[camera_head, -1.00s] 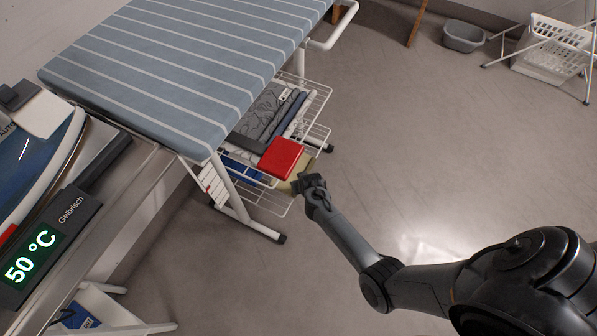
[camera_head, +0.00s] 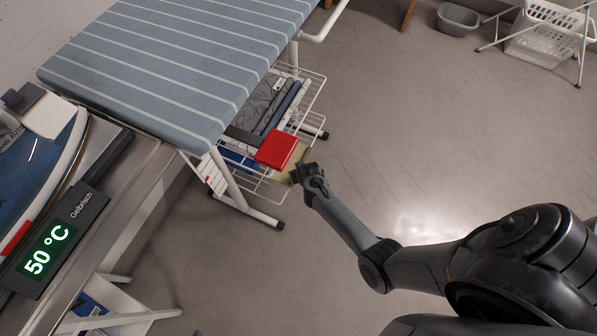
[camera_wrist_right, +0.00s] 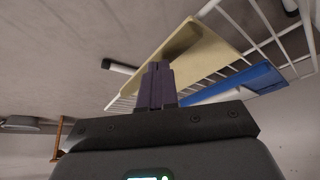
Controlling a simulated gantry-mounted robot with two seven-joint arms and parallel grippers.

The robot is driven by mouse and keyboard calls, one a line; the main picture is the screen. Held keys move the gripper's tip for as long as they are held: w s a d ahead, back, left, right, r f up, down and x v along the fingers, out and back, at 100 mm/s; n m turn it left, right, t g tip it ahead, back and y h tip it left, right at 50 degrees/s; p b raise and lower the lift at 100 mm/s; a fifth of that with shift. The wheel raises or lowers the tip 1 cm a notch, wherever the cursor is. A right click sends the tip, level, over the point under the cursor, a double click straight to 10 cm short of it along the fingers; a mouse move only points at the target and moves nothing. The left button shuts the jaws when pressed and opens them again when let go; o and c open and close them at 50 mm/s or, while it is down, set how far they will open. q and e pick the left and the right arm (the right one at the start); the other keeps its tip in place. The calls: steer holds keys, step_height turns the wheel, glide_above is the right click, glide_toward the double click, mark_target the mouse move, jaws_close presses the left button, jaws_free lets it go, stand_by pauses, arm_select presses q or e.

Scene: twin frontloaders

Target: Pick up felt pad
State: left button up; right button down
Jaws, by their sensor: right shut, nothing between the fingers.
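A thin cream pad, which looks like the felt pad (camera_head: 284,178), lies on the wire rack under the ironing board, partly hidden under a red box-like item (camera_head: 275,149). In the right wrist view the cream pad (camera_wrist_right: 190,52) spans the upper middle, with its edge just behind my fingertips. My right gripper (camera_head: 299,171) is beside the rack's front corner, close to the pad. Its dark fingers (camera_wrist_right: 156,68) are together with nothing between them; whether they touch the pad I cannot tell. My left gripper is not in view.
The wire rack (camera_head: 313,99) holds folded dark cloths (camera_head: 262,108) and a blue item (camera_wrist_right: 250,81) beside the pad. The striped ironing board (camera_head: 170,62) overhangs the rack, and a white leg (camera_head: 232,181) stands at its near end.

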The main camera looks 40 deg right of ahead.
arm_select(q)
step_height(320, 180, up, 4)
steer(key=p, duration=0.3)
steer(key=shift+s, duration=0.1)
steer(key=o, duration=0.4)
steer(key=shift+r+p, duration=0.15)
steer(key=shift+p, duration=0.25)
arm_select(e)
steer(key=s+a, duration=0.4)
steer(key=s, duration=0.6)
steer(key=shift+s+a, duration=0.3)
steer(key=shift+s, duration=0.05)
